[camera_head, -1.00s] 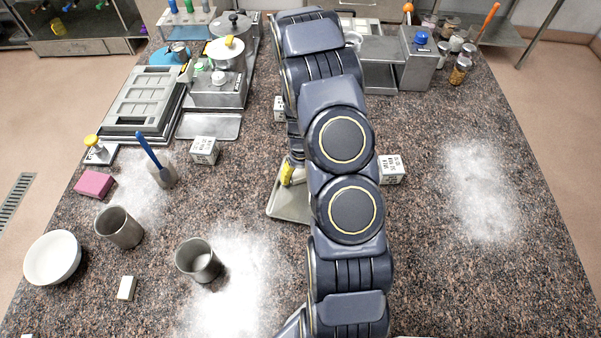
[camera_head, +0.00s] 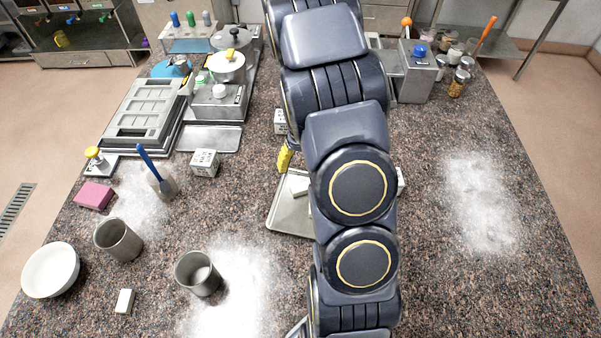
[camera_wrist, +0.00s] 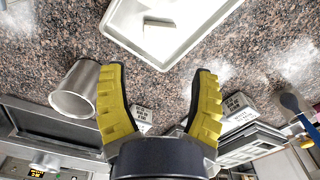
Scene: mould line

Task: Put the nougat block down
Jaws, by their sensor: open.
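A pale block (camera_head: 301,187), which looks like the nougat block, lies on the shallow metal tray (camera_head: 280,222), partly hidden behind my arm in the head view. In the wrist view the same block (camera_wrist: 160,38) rests inside the tray (camera_wrist: 150,61), apart from my fingers. My gripper (camera_wrist: 160,70) has its yellow fingers spread wide with nothing between them. In the head view only one yellow finger (camera_head: 284,157) shows, just beyond the tray's far edge; the rest is hidden by my arm.
White printed cubes (camera_head: 205,162) stand around the tray. A metal cup (camera_wrist: 76,90) is close by my gripper in the wrist view. Another pale block (camera_head: 125,301) lies at the front left near two metal cups (camera_head: 197,273).

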